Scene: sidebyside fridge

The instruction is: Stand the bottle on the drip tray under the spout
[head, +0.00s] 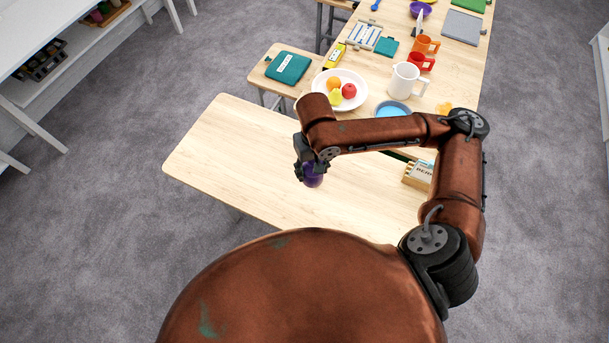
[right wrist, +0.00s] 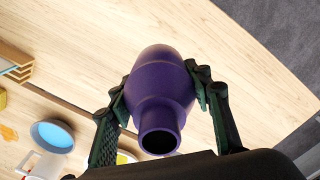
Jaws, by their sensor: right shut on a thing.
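A purple bottle (right wrist: 158,92) with a round open mouth is held between the two fingers of my right gripper (right wrist: 161,95). In the head view the bottle (head: 313,180) shows only in part below my right gripper (head: 308,172), over the bare near part of the wooden table. I cannot tell whether its base touches the table. My left gripper is in no view. I see no drip tray, spout or fridge in these frames.
A plate of fruit (head: 356,101), a white pitcher (head: 404,82) and a blue bowl (head: 385,108) stand behind my right arm. A wooden box (head: 418,174) is on the right. The table's left part (head: 225,150) is clear. White shelving (head: 30,90) stands far left.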

